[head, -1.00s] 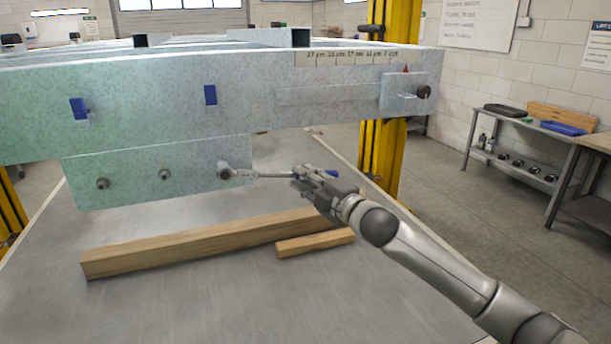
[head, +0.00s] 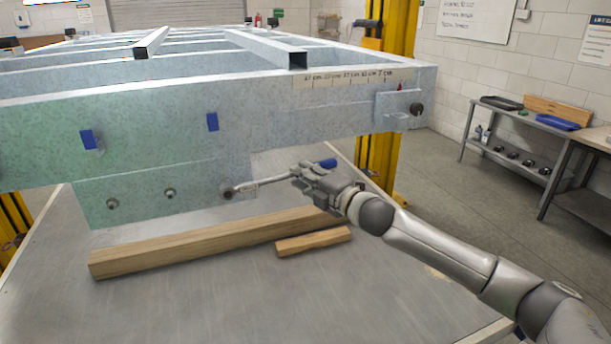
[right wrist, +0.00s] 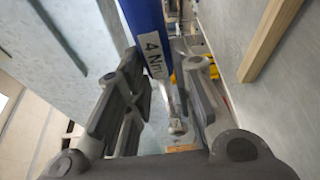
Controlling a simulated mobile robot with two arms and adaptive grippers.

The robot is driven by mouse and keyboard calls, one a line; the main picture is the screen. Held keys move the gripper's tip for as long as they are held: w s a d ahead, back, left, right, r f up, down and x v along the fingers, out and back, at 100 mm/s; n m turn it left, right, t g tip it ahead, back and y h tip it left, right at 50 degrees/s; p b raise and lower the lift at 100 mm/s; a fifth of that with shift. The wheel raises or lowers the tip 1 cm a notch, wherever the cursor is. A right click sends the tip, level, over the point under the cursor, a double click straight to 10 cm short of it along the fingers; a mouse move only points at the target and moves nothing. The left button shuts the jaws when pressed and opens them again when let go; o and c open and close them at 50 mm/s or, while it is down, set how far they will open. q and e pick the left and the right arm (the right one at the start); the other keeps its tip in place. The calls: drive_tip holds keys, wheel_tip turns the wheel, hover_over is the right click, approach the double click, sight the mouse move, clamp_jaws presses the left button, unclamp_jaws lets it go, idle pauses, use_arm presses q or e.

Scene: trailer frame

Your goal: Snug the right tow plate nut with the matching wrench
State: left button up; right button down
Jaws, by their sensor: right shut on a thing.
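The tow plate (head: 140,203) hangs below the front beam and carries a row of three nuts. The right nut (head: 228,191) is mostly hidden behind the ring-shaped head of a wrench. The silver wrench (head: 262,184) slants up to the right from this nut to a blue handle end (head: 328,163). My right gripper (head: 312,178) is shut on the wrench near its handle. In the right wrist view, the blue handle (right wrist: 145,22) with a "4 Nm" label lies between my fingers (right wrist: 165,110). My left gripper is out of view.
A long wooden beam (head: 190,245) and a short block (head: 313,241) lie on the grey platform (head: 200,300) below the plate. The trailer frame beam (head: 250,105) spans above my gripper. A yellow post (head: 380,160) stands behind right. A bench (head: 535,120) is far right.

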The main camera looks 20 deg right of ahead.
wheel_tip(320, 180, up, 8)
drive_tip(key=a+n+g+h, duration=0.1)
drive_tip(key=a+n, duration=0.1)
drive_tip(key=n, duration=0.2)
drive_tip(key=shift+a+f, duration=0.15)
drive_tip(key=shift+a, duration=0.15)
idle(0.3)
drive_tip(key=f+b, duration=0.1)
drive_tip(key=d+f+m+b, duration=0.1)
drive_tip(key=shift+d+f+b, duration=0.15)
drive_tip(key=shift+f+b, duration=0.2)
drive_tip(key=shift+s, duration=0.1)
drive_tip(key=shift+d+f+m+t+y+b, duration=0.2)
drive_tip(key=shift+f+m+b, duration=0.25)
drive_tip(key=shift+f+b, duration=0.35)
drive_tip(key=shift+d+f+m+t+y+b, duration=0.1)
drive_tip(key=shift+d+f+m+y+b, duration=0.1)
drive_tip(key=shift+f+m+b, duration=0.45)
drive_tip(key=shift+f, duration=0.2)
